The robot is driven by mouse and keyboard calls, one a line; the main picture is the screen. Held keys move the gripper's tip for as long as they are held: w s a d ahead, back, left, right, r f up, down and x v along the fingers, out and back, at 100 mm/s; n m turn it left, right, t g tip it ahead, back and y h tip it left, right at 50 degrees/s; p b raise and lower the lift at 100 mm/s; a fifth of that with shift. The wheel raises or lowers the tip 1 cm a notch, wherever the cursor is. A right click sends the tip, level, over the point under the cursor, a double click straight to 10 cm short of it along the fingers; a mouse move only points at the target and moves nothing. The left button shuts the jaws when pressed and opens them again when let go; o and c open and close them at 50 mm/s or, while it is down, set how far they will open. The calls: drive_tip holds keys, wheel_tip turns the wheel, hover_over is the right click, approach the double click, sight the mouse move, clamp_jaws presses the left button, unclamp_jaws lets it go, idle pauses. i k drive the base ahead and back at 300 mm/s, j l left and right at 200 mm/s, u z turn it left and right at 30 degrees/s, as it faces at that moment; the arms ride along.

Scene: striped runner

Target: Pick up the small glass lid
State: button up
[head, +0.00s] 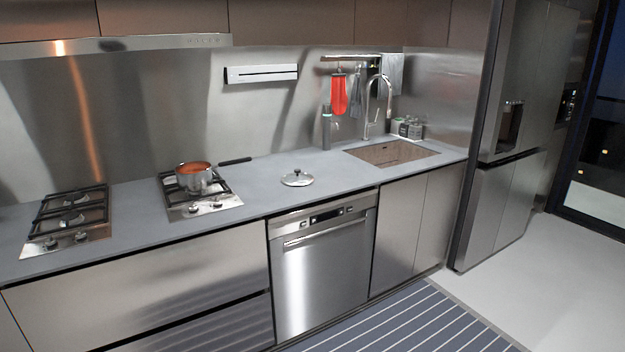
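The small glass lid (297,179) lies flat on the grey counter, with a dark knob on top and a metal rim. It sits above the dishwasher, between the right hob and the sink. A metal pot (194,182) with red contents stands on the right hob, its dark handle pointing right and back. My gripper is not in view, and nothing touches the lid.
The counter (262,200) is clear around the lid. The left hob (70,218) is empty. A sink (390,153) with a tall faucet (368,105) lies to the right. A dishwasher (322,265) and a striped runner (410,318) are below.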

sight(297, 178)
drive_tip(key=i, duration=1.15)
drive_tip(key=i+l+u, duration=0.1)
drive_tip(key=i, duration=1.05)
drive_tip(key=i+l, duration=0.1)
drive_tip(key=i, duration=1.05)
drive_tip(key=u, duration=4.3)
